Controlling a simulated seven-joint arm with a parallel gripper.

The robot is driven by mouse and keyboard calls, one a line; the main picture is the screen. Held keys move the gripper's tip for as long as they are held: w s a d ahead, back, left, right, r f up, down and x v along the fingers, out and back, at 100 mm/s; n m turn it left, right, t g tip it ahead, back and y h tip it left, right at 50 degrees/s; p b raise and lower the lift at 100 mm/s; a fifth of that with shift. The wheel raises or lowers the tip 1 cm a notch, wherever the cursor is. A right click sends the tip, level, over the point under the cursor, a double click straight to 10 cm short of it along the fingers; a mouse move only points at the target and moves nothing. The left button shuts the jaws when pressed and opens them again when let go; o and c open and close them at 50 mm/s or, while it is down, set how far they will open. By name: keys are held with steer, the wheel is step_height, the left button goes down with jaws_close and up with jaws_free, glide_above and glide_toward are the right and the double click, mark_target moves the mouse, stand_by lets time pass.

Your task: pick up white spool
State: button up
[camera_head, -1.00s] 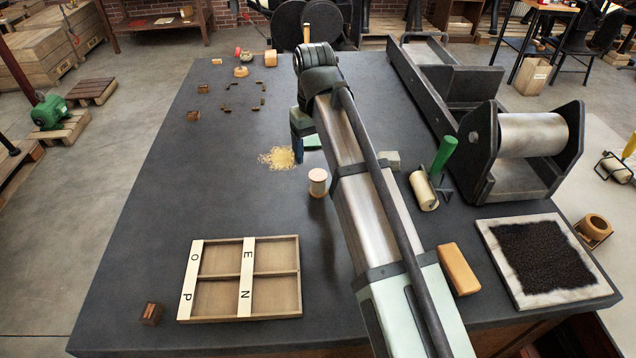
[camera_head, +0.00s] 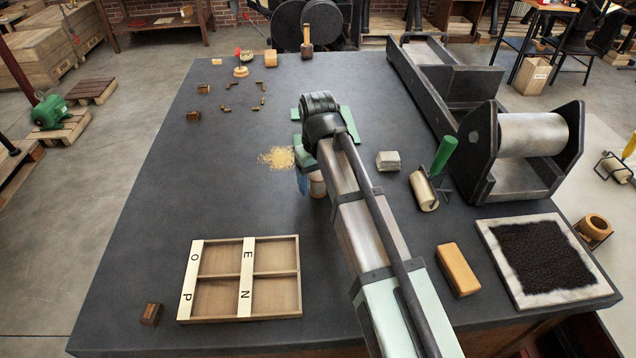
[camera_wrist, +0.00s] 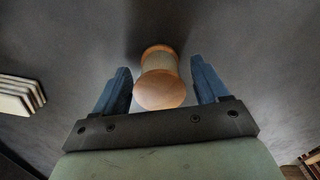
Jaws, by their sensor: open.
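The white spool (camera_head: 317,186) stands on the dark tabletop, partly hidden behind my arm in the head view. In the wrist view, the spool (camera_wrist: 160,82) has a pale body and orange-brown wooden ends. It sits between the two blue fingers of my gripper (camera_wrist: 162,88), with a visible gap on each side. My gripper is open. In the head view only part of a blue finger of my gripper (camera_head: 302,182) shows, just left of the spool.
A pile of yellow shavings (camera_head: 277,158) lies left of the spool. A pale block stack (camera_head: 388,160), a brayer (camera_head: 424,190) and a tan block (camera_head: 458,269) are to the right. A divided wooden tray (camera_head: 221,311) is at front left. Clear tabletop lies left of the spool.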

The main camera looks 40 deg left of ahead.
steer(key=shift+f, duration=0.15)
steer(key=c, duration=1)
